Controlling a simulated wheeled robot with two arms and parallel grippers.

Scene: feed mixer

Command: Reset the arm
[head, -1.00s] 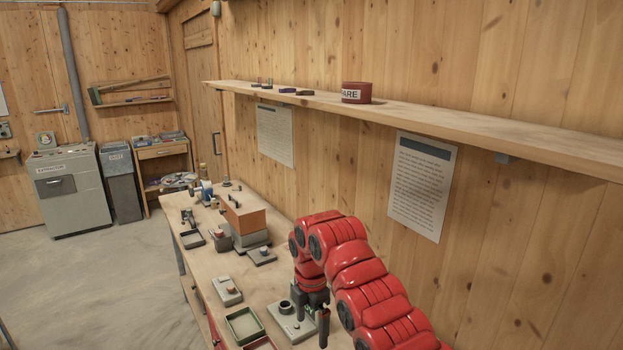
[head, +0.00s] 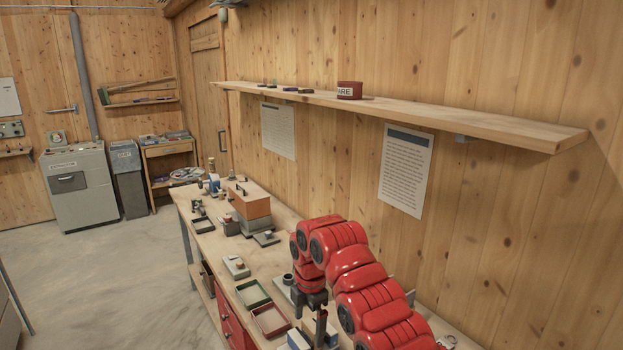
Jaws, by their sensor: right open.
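My right arm is red and comes in from the lower right, bent over the workbench (head: 214,241). My right gripper (head: 310,316) points down above the bench's near part, with dark fingers apart and nothing seen between them. A blue and white item (head: 297,340) shows just below it, partly cut off by the picture's edge. A grey plate with a round dark part (head: 285,287) is partly hidden behind the gripper. My left gripper is not in view.
A green-lined tray (head: 252,293) and a red-lined tray (head: 271,321) lie left of the gripper. An orange and grey box (head: 252,207) stands farther along the bench. The floor at left is clear.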

